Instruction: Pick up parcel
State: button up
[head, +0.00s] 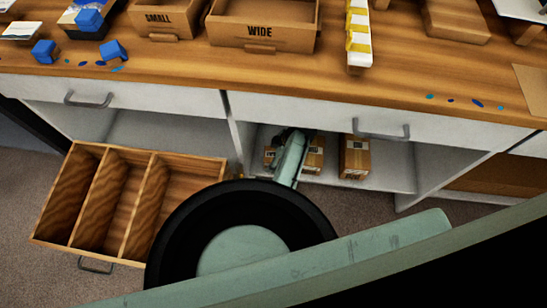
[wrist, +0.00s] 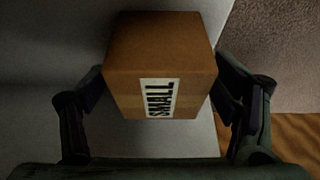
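A brown cardboard parcel (wrist: 150,45) with a white "SMALL" label fills the middle of the wrist view. My gripper (wrist: 160,88) is open, with one finger on each side of the parcel; narrow gaps seem to show beside it. In the head view my arm's green end reaches into the open compartment under the counter. Small brown parcels stand there: one on the right (head: 355,157) in the clear, one in the middle (head: 315,157) and one on the left (head: 270,157), both partly hidden by my arm. I cannot tell which one is between my fingers.
The wooden counter (head: 400,75) overhangs the compartment, with drawer handles (head: 382,133) along its front. Boxes marked SMALL (head: 165,18) and WIDE (head: 262,30) stand on top. A divided wooden drawer (head: 110,200) sticks out at the left. The compartment's right side is free.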

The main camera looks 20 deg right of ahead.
jog(key=c, duration=1.4)
jog(key=shift+r, duration=0.1)
